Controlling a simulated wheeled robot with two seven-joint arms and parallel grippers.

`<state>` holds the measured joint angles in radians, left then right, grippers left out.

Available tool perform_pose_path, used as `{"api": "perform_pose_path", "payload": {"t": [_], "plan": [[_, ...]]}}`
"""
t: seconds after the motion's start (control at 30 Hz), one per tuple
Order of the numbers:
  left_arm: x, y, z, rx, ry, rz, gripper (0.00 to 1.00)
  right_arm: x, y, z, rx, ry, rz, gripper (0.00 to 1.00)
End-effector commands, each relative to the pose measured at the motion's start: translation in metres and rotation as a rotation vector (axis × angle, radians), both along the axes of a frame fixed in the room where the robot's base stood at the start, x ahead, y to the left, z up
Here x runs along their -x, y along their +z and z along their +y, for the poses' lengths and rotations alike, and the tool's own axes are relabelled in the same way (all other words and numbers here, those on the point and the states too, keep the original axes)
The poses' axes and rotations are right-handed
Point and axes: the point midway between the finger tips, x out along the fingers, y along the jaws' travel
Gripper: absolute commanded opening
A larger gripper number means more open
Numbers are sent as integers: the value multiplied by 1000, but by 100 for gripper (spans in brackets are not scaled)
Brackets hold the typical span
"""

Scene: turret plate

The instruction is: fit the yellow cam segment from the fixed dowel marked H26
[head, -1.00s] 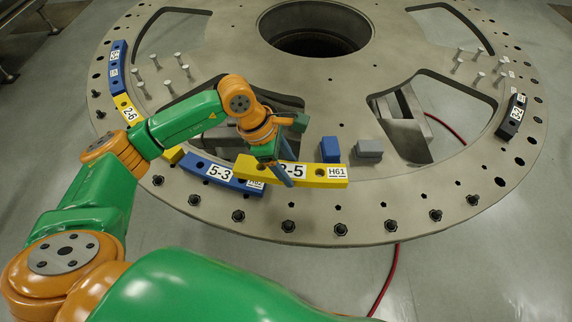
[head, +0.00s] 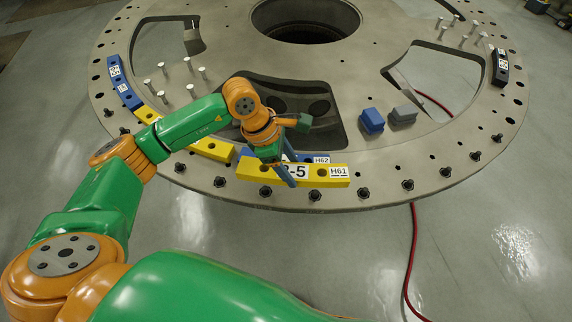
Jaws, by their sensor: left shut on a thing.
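My left gripper (head: 288,176) is shut on a yellow cam segment (head: 319,182) with labels ending in "-5" and reading "H61". The jaws cover part of its first label. It is held over the near rim of the turret plate (head: 430,172). A blue segment marked H62 (head: 303,157) lies just behind it, partly hidden by the gripper. Another yellow segment (head: 213,149) lies on the rim to the left, partly behind my arm. I cannot make out a dowel marked H26. My right gripper is not in view.
A blue block (head: 372,121) and a grey block (head: 403,115) stand on the plate right of the gripper. A blue segment (head: 124,90) lies far left and a black one (head: 500,68) far right. Bolts line the rim; a red hose (head: 411,255) crosses the floor.

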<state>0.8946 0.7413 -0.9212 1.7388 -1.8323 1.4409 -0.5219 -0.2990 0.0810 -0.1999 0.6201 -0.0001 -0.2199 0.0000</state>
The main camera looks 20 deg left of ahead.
Motion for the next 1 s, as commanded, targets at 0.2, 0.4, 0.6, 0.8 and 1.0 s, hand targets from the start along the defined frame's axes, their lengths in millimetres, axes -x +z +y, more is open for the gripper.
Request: {"api": "perform_pose_path", "payload": {"t": [0.2,0.4,0.6,0.8,1.0], "plan": [[0,-17,0,-1,0,0,0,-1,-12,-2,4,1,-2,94],[0,-31,0,0,-1,0,0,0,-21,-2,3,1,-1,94],[0,-44,0,0,0,0,0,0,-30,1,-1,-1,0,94],[0,-59,0,0,-1,-1,0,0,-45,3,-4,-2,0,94],[0,-72,0,0,-1,-1,0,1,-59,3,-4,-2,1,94]]}}
